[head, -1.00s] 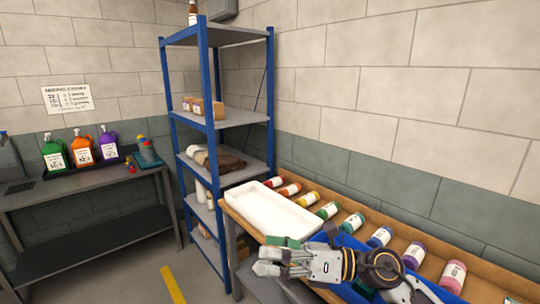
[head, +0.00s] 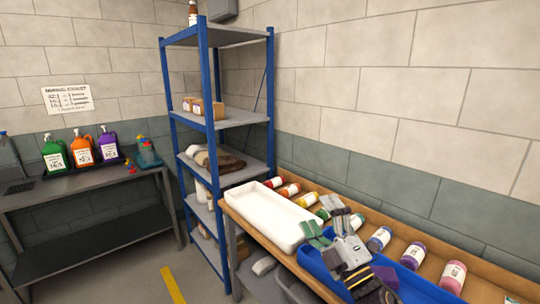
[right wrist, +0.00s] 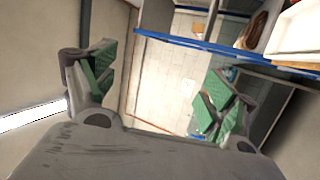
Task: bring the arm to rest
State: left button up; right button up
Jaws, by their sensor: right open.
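My right gripper (head: 324,222) is over the wooden bench at the lower right of the head view. Its fingers stand apart, with green pads, and nothing is between them. In the right wrist view the two fingers (right wrist: 158,84) are wide apart and the gap is empty. In the head view the gripper is in front of the bottle row, between the white tray (head: 262,222) and the blue bin (head: 415,288). The arm behind it covers part of the blue bin. My left gripper is not in view.
A row of several coloured bottles (head: 379,239) lies along the bench's back by the wall. A blue-framed shelf (head: 204,90) stands left of the bench. A dark table (head: 80,189) at the far left holds green, orange and purple jugs (head: 108,143). Open floor lies between.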

jog(key=s+d+f+m+g+h, duration=0.2)
jog(key=d+f+m+g+h, duration=0.2)
jog(key=d+f+m+h, duration=0.5)
jog(key=s+d+f+m+g+h, duration=0.2)
jog(key=f+m+g, duration=0.3)
jog(key=f, duration=0.9)
jog(key=s+f+m+g+y, duration=0.15)
jog(key=s+f+g, duration=0.25)
jog(key=s+f, duration=0.4)
jog(key=s+f+m+g, duration=0.3)
jog(key=s+f+g, duration=0.15)
jog(key=s, duration=0.55)
notch_tip(320, 180, down, 33)
jog(key=s+g, duration=0.1)
jog(key=s, duration=0.1)
jog(key=s+d+f+g, duration=0.1)
jog(key=s+d+f, duration=0.2)
jog(key=s+f, duration=1.7)
jog(key=shift+s+d+f, duration=0.2)
jog(key=shift+s, duration=1.15)
